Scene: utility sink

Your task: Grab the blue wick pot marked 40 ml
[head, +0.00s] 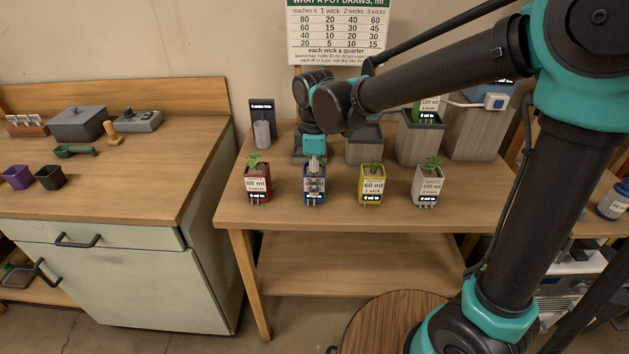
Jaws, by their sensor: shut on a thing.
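The blue wick pot (315,197) stands upright on the front part of the wooden table, second from the left in a row of small pots. My gripper (315,175) comes down from above and is shut on the blue pot, covering its plant and most of its front label, so the 40 ml mark cannot be read. The pot's base appears to be at table level; I cannot tell whether it is lifted. A red pot marked 80 ml (258,187) stands to its left. A yellow pot marked 60 ml (372,186) and a white pot marked 100 ml (428,186) stand to its right.
Larger grey planters (420,142) stand behind the row, with a dark stand and grey cylinder (262,134) at back left. A chart (339,30) hangs above. The table front (330,220) is clear. A round stool (385,320) stands before it.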

